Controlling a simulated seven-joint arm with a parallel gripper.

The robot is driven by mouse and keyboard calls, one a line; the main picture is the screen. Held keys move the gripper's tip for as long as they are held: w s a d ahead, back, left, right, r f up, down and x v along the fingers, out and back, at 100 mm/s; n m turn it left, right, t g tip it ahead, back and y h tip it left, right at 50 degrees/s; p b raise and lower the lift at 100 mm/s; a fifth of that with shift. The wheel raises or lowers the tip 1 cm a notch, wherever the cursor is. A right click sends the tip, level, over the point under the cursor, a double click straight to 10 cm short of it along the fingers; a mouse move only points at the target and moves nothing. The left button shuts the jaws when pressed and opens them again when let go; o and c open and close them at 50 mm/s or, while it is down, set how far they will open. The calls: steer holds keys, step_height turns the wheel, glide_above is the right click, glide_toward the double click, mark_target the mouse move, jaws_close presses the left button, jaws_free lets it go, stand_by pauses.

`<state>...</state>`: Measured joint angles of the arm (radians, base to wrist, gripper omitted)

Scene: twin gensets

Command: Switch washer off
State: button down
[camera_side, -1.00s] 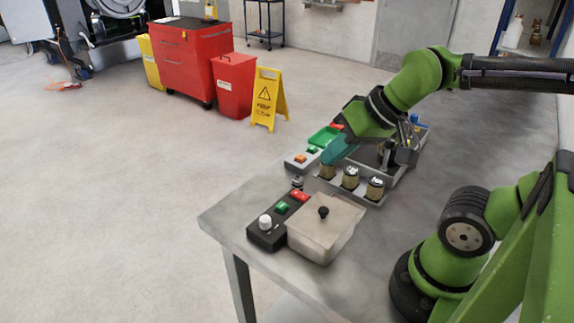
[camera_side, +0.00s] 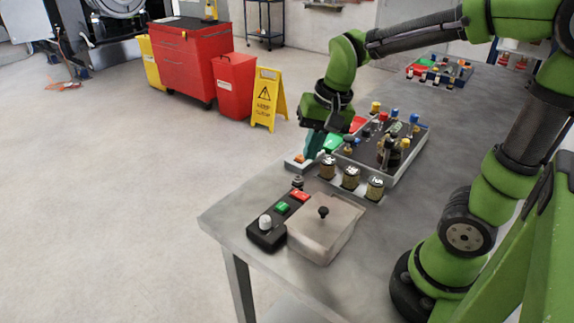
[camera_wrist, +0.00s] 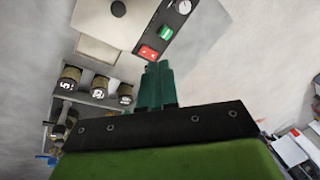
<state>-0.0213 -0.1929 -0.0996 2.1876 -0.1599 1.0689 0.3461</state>
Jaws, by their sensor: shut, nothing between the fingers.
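A black control panel (camera_side: 280,218) with a white knob (camera_side: 265,222), a green button (camera_side: 282,207) and a red button (camera_side: 299,195) sits beside a lidded grey box (camera_side: 324,228) near the table's front corner. No label naming the washer is readable. The wrist view shows the red button (camera_wrist: 148,52), green button (camera_wrist: 166,32) and white knob (camera_wrist: 184,7). My gripper (camera_side: 310,158) has its teal fingers shut and empty, pointing down beyond the red-button end of the panel. In the wrist view the fingertips (camera_wrist: 158,66) appear just below the red button; no contact shows.
Three labelled jars (camera_side: 350,178) stand in a rack beside the box. A tray (camera_side: 404,160) of bottles is behind them. A second small panel with an orange button (camera_side: 299,158) is partly hidden by my gripper. A small dark knob-like object (camera_side: 297,183) stands near the red button.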

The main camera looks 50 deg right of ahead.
mark_target(304, 196)
steer(key=w+d+f+m+g+h, duration=0.1)
steer(key=w+d+m, duration=0.3)
steer(key=m, duration=0.5)
steer(key=shift+w+f+g, duration=0.2)
steer(key=shift+f+g, duration=0.15)
steer(key=shift+g, duration=0.55)
steer(key=shift+d, duration=0.1)
step_height(304, 196, down, 14)
steer(key=shift+f, duration=0.1)
steer(key=shift+s+f, duration=0.15)
steer(key=shift+f, duration=0.05)
